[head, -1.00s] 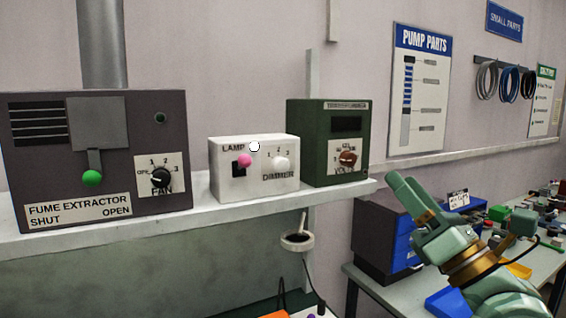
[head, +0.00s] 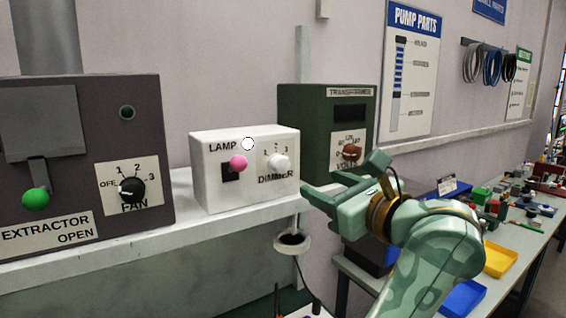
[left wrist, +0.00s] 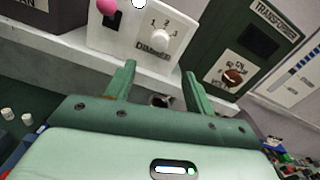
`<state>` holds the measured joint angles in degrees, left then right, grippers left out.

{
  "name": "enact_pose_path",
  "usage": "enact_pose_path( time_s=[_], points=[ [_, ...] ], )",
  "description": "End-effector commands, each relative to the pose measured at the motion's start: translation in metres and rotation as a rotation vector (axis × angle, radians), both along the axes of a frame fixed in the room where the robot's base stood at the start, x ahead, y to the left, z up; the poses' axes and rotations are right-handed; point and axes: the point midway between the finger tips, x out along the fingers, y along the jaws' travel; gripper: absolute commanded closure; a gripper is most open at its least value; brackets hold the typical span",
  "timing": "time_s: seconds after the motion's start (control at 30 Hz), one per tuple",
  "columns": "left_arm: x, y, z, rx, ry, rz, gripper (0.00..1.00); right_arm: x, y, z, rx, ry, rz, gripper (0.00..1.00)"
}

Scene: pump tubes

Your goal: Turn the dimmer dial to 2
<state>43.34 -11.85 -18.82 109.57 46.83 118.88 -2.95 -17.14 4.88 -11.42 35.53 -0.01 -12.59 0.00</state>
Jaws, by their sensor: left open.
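The white lamp box (head: 210,190) stands on the shelf and carries the white round dimmer dial (head: 279,163), with 1, 2 and 3 printed around it. I cannot tell which number the dial points at. My left gripper (head: 338,176) is open and empty, to the right of and a little below the dial, apart from it. In the left wrist view the dial (left wrist: 158,41) shows ahead, between and beyond the two open fingertips (left wrist: 159,70). My right gripper is not in view.
The pink lamp knob (head: 238,162) sits left of the dial. The green transformer box (head: 296,112) with a brown knob (head: 351,153) stands just right. The dark fume extractor (head: 85,130) stands left. The shelf edge (head: 130,241) runs below; a small cup-like holder (head: 291,243) hangs under it.

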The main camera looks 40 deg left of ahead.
Motion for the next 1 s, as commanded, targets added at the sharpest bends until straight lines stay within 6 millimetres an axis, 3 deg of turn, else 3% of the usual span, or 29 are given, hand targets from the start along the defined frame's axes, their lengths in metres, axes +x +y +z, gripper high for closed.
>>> enact_pose_path(
  time_s=[0.3, 0.5, 0.7, 0.93, 0.97, 1.0],
  points=[
    [0.021, 0.08, 0.005, 0.005, 0.002, 0.007, 0.46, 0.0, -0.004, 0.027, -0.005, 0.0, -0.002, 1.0],
    [0.032, 0.113, 0.003, 0.005, 0.003, 0.004, 0.46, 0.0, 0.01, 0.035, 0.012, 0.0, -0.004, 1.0],
    [0.036, 0.126, 0.001, 0.001, 0.002, 0.002, 0.46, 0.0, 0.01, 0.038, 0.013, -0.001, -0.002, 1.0],
    [0.036, 0.126, 0.0, 0.0, 0.002, 0.002, 0.46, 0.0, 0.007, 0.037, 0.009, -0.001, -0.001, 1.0],
    [0.036, 0.126, 0.0, 0.0, 0.002, 0.002, 0.49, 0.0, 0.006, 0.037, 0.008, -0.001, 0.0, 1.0],
    [0.036, 0.126, 0.0, 0.0, 0.002, 0.002, 0.6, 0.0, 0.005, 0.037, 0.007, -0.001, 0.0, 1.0]
  ],
)
